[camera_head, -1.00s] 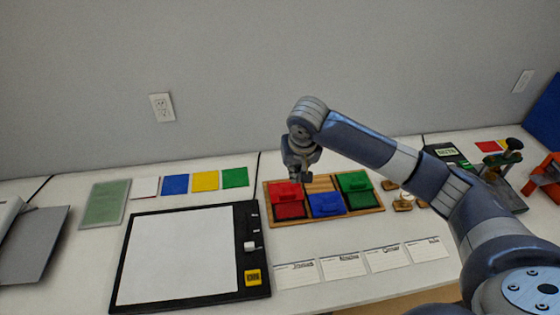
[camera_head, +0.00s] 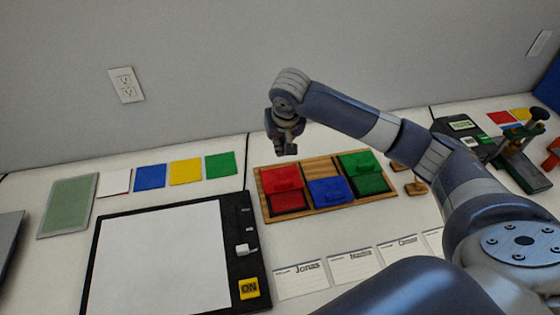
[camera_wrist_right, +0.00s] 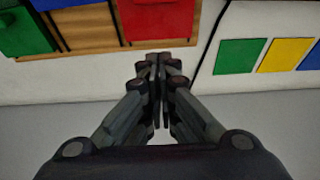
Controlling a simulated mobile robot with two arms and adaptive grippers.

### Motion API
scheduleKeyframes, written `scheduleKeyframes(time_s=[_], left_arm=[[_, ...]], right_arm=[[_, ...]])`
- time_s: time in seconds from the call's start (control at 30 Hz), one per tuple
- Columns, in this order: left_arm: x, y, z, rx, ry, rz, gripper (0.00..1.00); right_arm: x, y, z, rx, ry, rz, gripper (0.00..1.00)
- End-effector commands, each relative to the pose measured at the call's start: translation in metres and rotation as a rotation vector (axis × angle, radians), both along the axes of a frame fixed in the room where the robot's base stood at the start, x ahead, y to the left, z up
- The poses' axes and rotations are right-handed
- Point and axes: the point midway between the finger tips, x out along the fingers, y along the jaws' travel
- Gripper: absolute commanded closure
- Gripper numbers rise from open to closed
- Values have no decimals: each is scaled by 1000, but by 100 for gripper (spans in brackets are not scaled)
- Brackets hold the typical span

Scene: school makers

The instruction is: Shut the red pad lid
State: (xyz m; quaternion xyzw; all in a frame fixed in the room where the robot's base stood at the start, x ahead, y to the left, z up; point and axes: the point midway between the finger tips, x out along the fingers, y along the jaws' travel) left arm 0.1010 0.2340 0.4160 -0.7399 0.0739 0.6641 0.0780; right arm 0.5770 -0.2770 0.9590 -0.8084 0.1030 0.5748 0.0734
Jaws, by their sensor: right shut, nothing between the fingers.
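The red pad lid (camera_head: 282,178) is on the left of the wooden tray (camera_head: 262,208). It stands raised behind the red pad (camera_head: 289,201), tilted back. My right gripper (camera_head: 287,150) is shut and empty, above and behind the red lid, apart from it in the head view. In the right wrist view the shut fingertips (camera_wrist_right: 158,60) point toward the tray's edge, with the red lid (camera_wrist_right: 158,20) just beyond them. My left gripper is not in view.
The tray also holds a blue pad (camera_head: 330,192) and a green pad (camera_head: 370,184) with its lid (camera_head: 358,162) raised. A black-framed board (camera_head: 255,268) lies front left, name cards (camera_head: 300,281) in front. Coloured cards (camera_head: 185,171) lie back left, near the wall.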

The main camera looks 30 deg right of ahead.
Motion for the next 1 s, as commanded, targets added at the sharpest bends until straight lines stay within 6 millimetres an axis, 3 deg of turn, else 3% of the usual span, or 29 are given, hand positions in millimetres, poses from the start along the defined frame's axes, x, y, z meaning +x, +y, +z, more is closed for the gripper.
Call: scheduleKeyframes(time_s=[0.53,0.73,1.0], left_arm=[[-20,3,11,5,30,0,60],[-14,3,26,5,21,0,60],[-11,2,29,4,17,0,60]], right_arm=[[31,-8,-93,-2,4,-2,100],[2,-2,-88,-3,2,2,100],[-9,2,-89,0,0,1,100]])
